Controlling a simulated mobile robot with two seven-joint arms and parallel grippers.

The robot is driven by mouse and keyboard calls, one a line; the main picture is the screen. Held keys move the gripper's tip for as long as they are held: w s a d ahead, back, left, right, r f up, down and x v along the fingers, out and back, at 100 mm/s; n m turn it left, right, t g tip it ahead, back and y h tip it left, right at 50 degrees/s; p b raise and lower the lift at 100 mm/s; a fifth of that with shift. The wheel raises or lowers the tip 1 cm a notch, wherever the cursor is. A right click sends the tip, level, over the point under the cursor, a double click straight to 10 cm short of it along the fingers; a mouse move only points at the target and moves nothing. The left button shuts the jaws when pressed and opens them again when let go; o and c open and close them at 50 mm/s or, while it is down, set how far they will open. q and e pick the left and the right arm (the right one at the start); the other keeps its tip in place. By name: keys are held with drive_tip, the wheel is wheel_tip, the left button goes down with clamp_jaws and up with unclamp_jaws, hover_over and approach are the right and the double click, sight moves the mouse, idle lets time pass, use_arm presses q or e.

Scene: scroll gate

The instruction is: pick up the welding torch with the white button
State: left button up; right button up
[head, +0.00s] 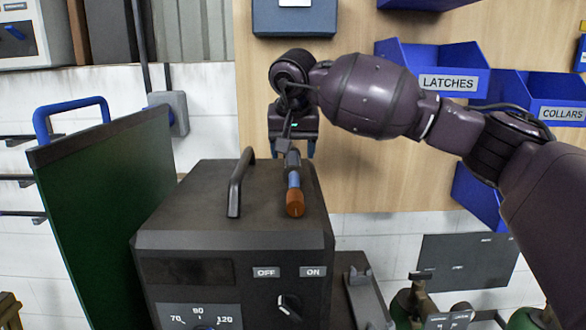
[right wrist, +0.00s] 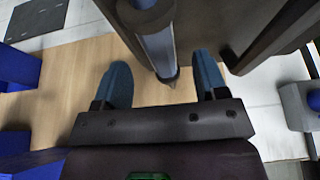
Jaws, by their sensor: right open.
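A welding torch (head: 294,182) with a blue-grey body and an orange-brown end shows at the top right of the dark welding machine (head: 190,203). Its orange end points toward me. My right gripper (head: 293,148) is at the torch's far end, with its fingers spread. In the right wrist view the torch's blue-grey shaft (right wrist: 158,48) reaches into the gap between the two open blue fingers (right wrist: 162,85), with space on both sides. A small pale spot shows on the torch at the top edge there; I cannot tell whether it is a white button. My left gripper is out of view.
The machine's black handle (head: 238,182) stands left of the torch. A dark green panel with a blue handle (head: 70,110) is at the left. Blue bins (head: 432,75) hang on the wooden board at the right. A grey bracket (head: 367,297) stands beside the machine.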

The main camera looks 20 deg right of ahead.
sight(293, 160)
drive_tip(key=x, duration=0.4)
drive_tip(key=shift+r, duration=0.15)
drive_tip(key=c, duration=1.1)
wheel_tip(293, 160, up, 20)
